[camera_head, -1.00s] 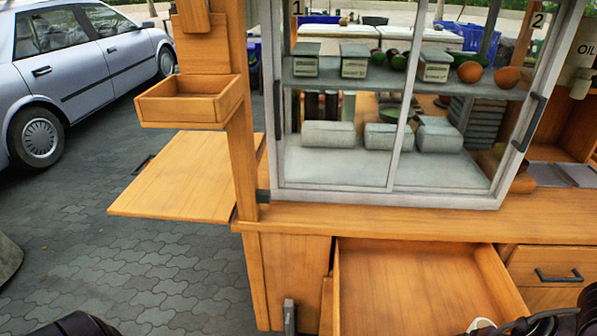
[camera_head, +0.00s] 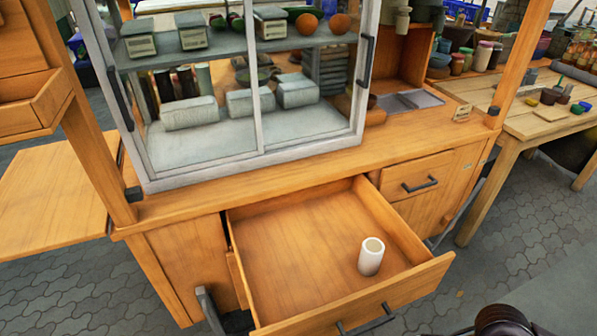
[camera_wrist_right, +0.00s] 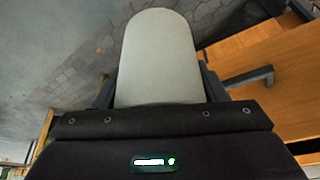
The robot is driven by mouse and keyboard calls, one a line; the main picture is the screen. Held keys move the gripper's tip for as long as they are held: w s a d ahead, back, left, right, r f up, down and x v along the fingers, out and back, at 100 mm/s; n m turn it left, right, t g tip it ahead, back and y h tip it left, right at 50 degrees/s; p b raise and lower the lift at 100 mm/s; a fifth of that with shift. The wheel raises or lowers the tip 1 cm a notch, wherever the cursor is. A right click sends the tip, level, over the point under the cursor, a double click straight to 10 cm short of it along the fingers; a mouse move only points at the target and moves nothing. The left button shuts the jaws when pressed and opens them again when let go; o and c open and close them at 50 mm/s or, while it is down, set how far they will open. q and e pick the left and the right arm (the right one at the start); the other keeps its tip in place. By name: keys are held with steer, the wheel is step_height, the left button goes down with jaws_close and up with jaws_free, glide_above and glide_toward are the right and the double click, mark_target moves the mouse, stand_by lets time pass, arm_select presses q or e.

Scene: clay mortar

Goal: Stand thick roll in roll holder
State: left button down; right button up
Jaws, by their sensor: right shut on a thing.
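My right gripper (camera_wrist_right: 157,92) is shut on a pale, smooth, round-ended thing, which looks like the thick roll (camera_wrist_right: 157,55). It fills the space between the fingers in the right wrist view, with paving and an orange wooden front with a dark handle beyond. In the head view only a dark part of what seems to be my arm shows at the bottom right; the held roll is out of sight. A white hollow cylinder (camera_head: 371,258) stands upright in the open drawer (camera_head: 290,250). I cannot tell whether it is the roll holder. My left gripper is not in view.
A glass-fronted cabinet (camera_head: 255,155) stands on the wooden counter (camera_head: 400,140), with pale blocks and several upright cylinders (camera_head: 180,82) inside. A closed drawer (camera_head: 415,177) is right of the open one. A side table (camera_head: 530,120) with jars stands at right. The open drawer is otherwise empty.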

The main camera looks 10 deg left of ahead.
steer(key=shift+n, duration=0.5)
steer(key=a, duration=0.1)
steer(key=w+a+r, duration=0.1)
steer(key=a, duration=0.2)
steer(key=shift+w+a+r, duration=0.1)
steer(key=shift+w+r, duration=0.1)
steer(key=shift+r, duration=0.1)
steer(key=shift+w+a+r, duration=0.15)
steer(key=shift+a, duration=0.05)
